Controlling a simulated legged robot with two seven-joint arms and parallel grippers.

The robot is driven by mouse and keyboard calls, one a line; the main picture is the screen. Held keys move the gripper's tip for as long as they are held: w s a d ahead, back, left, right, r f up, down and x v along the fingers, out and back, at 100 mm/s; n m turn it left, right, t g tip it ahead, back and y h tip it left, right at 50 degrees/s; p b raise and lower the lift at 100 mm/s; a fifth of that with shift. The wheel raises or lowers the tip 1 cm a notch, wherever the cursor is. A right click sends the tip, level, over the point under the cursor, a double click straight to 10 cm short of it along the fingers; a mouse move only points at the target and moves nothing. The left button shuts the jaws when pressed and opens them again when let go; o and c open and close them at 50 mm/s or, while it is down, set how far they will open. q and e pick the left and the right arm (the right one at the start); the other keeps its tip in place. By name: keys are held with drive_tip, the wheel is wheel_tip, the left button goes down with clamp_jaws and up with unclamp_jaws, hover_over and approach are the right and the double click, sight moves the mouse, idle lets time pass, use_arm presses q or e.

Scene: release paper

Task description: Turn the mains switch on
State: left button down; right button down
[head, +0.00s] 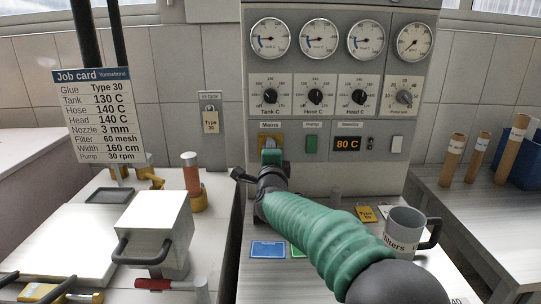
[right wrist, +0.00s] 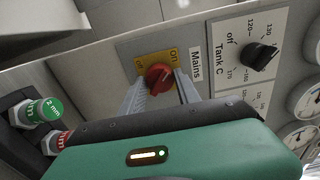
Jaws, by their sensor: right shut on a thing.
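The mains switch is a red knob (right wrist: 158,78) on a yellow plate (right wrist: 138,65) with off and on marks, under the Mains label (right wrist: 195,64) in the right wrist view. In the head view its yellow plate (head: 264,139) is at the lower left of the grey panel (head: 340,185), and my gripper hides the knob. My right gripper (head: 271,153) reaches up to the panel, its grey fingers on either side of the knob, shut on it. I cannot tell which mark the knob points to. My left gripper is not in view.
Black temperature dials (head: 315,97) sit just above the switch, with a green Pump switch (head: 311,144) to its right. A mug (head: 404,228) stands on the bench close to my right arm. A white block with a handle (head: 155,222) stands at left.

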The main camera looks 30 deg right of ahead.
drive_tip(key=shift+f, duration=0.15)
drive_tip(key=c, duration=1.3)
unclamp_jaws()
drive_tip(key=o, duration=0.4)
drive_tip(key=shift+w, duration=0.15)
drive_tip(key=p+v, duration=0.1)
drive_tip(key=v, duration=1.6)
drive_tip(key=shift+f, duration=0.1)
